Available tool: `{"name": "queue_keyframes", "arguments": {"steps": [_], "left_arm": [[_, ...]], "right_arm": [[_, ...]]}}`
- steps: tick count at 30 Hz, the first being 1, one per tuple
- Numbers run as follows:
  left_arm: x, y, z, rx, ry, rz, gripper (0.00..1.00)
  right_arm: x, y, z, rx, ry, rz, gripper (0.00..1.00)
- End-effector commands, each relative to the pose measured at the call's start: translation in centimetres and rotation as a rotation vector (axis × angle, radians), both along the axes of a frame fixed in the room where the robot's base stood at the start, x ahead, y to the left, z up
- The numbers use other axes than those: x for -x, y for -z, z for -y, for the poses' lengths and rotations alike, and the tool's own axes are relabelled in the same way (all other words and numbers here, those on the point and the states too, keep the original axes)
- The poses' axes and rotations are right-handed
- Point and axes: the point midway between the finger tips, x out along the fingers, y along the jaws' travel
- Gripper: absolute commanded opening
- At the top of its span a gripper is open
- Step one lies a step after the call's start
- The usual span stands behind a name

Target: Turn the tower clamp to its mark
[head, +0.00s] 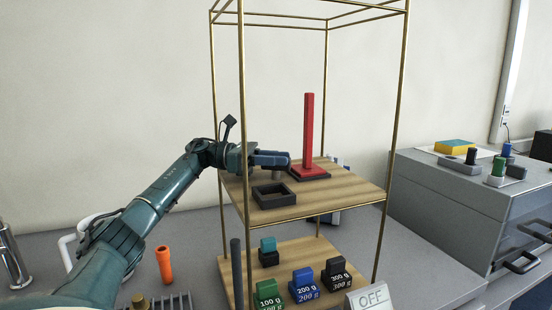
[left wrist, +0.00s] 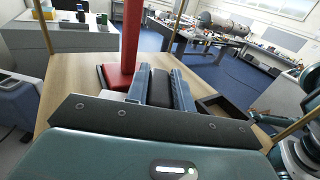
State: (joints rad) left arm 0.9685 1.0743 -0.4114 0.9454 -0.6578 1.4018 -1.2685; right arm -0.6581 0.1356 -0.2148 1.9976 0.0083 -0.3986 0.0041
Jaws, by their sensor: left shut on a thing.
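A tower of thin brass rods carries an upper wooden shelf (head: 345,196) and a lower one. A red post (head: 308,130) stands upright on a dark base on the upper shelf; it also rises at the left of the fingers in the left wrist view (left wrist: 132,35). My left gripper (head: 272,159) reaches in from the left, just left of the post's foot. Its fingers are shut on a dark part (left wrist: 160,88), mostly hidden between them. I cannot tell a mark on the shelf, nor how the dark part is fixed. My right gripper is not in view.
An empty dark square tray (head: 274,203) lies at the upper shelf's front. Labelled weights, among them a blue one (head: 304,287), stand on the lower shelf. An OFF sign (head: 370,298) is in front. Brass uprights (head: 391,140) bound the shelves. A grey cabinet (head: 450,200) stands right.

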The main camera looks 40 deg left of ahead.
Motion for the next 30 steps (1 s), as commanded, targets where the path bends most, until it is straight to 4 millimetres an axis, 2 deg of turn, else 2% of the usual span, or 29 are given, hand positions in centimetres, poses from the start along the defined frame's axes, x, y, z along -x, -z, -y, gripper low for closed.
{"name": "queue_keyframes", "arguments": {"steps": [1, 8, 17, 20, 30], "left_arm": [[0.0, -0.1, 0.0, -0.001, -0.001, 0.001, 0.26], [0.0, 0.0, 0.0, -0.001, -0.001, 0.001, 0.45], [0.0, -0.4, 0.0, 0.000, -0.001, 0.002, 0.45], [0.0, -1.5, 0.0, 0.000, -0.001, 0.005, 0.45], [0.0, -7.8, 0.0, 0.001, 0.000, 0.006, 0.45]], "right_arm": [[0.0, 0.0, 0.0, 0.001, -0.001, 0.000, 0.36], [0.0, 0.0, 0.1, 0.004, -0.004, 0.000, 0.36], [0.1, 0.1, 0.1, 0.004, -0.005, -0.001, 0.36], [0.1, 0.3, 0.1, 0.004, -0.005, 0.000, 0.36], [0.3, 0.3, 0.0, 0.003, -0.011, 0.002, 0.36]]}}
